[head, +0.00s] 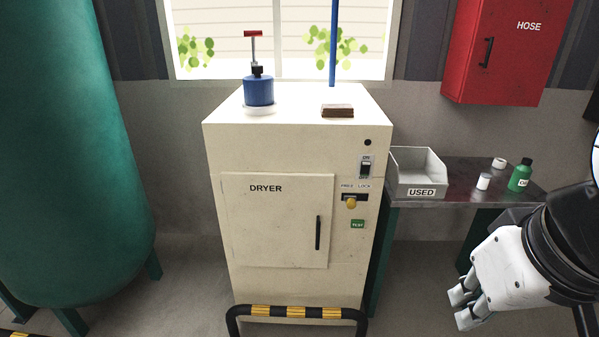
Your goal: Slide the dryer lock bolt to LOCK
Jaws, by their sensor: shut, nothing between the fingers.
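The dryer (243,221) is a cream cabinet in the middle of the head view, with a closed door. Its lock bolt (351,203) has a round yellow knob in a dark slot on the right of the front, under the small words FREE and LOCK. The knob sits toward the left part of the slot, on the FREE side. My gripper (462,308) is at the lower right, well to the right of the dryer and below the bolt's height in the picture. Its fingers are shut and empty, touching nothing.
A black and yellow guard bar (297,312) stands low before the dryer. An ON/OFF switch (365,167) and green TEST label (358,224) flank the bolt. The USED bin (421,192) and a green bottle (520,175) stand on a dark table at right.

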